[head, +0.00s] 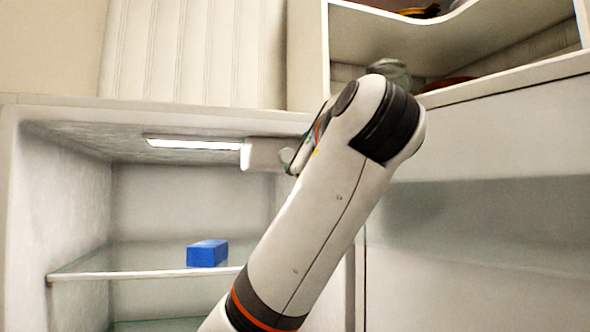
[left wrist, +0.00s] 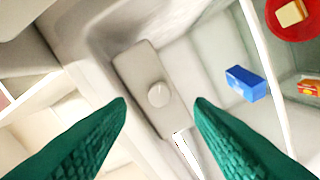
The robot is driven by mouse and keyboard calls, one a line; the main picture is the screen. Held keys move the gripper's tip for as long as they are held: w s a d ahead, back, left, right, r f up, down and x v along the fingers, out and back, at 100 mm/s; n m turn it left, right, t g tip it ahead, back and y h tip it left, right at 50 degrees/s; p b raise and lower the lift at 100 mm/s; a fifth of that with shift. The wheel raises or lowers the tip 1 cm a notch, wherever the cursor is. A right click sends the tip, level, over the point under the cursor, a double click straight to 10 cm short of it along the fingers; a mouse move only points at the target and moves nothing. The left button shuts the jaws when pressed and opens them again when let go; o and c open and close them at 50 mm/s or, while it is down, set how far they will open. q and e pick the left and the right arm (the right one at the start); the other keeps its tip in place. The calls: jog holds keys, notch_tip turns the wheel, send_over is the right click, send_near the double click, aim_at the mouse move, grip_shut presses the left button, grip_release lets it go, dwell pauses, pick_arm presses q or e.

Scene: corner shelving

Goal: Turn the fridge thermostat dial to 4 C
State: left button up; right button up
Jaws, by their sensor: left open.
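The thermostat housing (left wrist: 150,70) is a grey-white box inside the fridge, and its round pale dial (left wrist: 158,94) shows in the left wrist view. A faint mark shows on the dial, but no numbers can be read. The housing also shows in the head view (head: 262,154) at the fridge ceiling, partly behind my arm. My left gripper (left wrist: 160,101) has green fingers spread apart and empty. In the picture the dial lies between the fingertips, apparently beyond them and not touched. In the head view this gripper is hidden behind my arm. My right gripper is not in view.
A lit strip (head: 195,144) runs along the fridge ceiling. A blue box (head: 207,253) stands on the glass shelf (head: 120,275) below. A wall shelf (head: 470,45) is at upper right.

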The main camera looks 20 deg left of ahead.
pick_arm(q)
jog(key=b+v, duration=0.2)
jog(key=v, duration=0.4)
jog(key=shift+d, duration=0.2)
jog(key=shift+s, duration=0.1)
